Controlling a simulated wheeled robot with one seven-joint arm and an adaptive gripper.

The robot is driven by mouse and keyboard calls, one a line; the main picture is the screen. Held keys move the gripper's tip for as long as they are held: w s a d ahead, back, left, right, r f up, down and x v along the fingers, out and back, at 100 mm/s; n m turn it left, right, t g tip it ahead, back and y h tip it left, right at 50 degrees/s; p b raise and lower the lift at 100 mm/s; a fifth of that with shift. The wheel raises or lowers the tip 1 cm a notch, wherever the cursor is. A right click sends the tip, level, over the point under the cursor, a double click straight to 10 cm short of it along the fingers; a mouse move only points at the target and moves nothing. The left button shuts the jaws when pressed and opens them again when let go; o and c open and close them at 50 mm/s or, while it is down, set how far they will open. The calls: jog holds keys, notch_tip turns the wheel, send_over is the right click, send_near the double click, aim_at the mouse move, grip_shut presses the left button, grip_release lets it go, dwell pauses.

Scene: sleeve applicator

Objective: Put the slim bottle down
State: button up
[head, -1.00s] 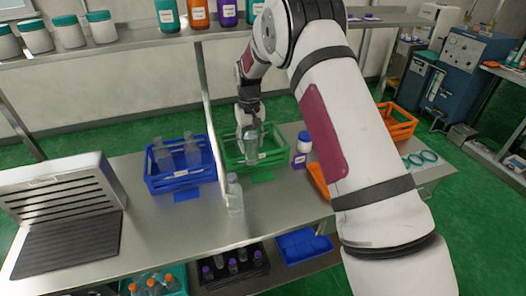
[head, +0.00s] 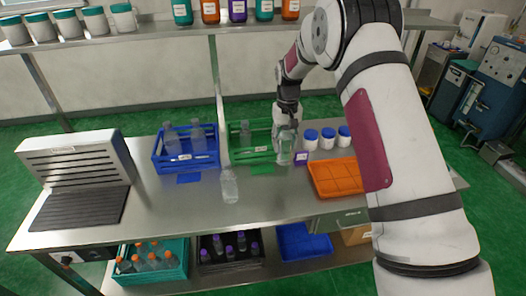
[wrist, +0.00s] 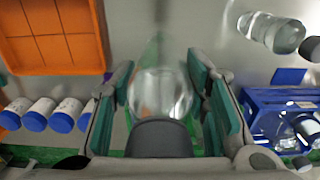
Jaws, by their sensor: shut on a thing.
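My gripper (head: 287,128) is shut on a clear bottle (head: 286,148), which I take to be the slim bottle. It hangs upright at the right front end of the green crate (head: 250,155); whether its base touches anything is unclear. In the wrist view the bottle (wrist: 160,90) sits between the two teal-padded fingers (wrist: 160,100), with a dark grey part at its near end. Another clear bottle (head: 229,187) stands on the bench in front of the crates; it also shows in the wrist view (wrist: 272,32).
A blue crate (head: 187,163) with clear bottles stands left of the green crate, which holds another bottle (head: 245,132). Blue-lidded white jars (head: 327,138) and an orange tray (head: 347,178) are to the right. The bench front (head: 270,200) is largely clear.

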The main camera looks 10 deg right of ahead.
aim_at(283, 146)
jog(key=shift+w+a+f+b, duration=0.2)
jog(key=shift+w+f+b, duration=0.25)
jog(key=shift+f, duration=0.25)
jog(key=shift+s+d+f+b, duration=0.1)
jog(key=shift+f+b, duration=0.4)
jog(key=shift+f, duration=0.05)
jog(key=shift+w+f+b, duration=0.2)
jog(key=shift+f+b, duration=0.05)
jog(key=shift+b, duration=0.05)
jog(key=w+n+b, duration=0.2)
jog(key=w+b, duration=0.4)
jog(key=b, duration=0.4)
jog(key=shift+w, duration=0.25)
jog(key=shift+w+b, duration=0.15)
jog(key=shift+b, duration=0.55)
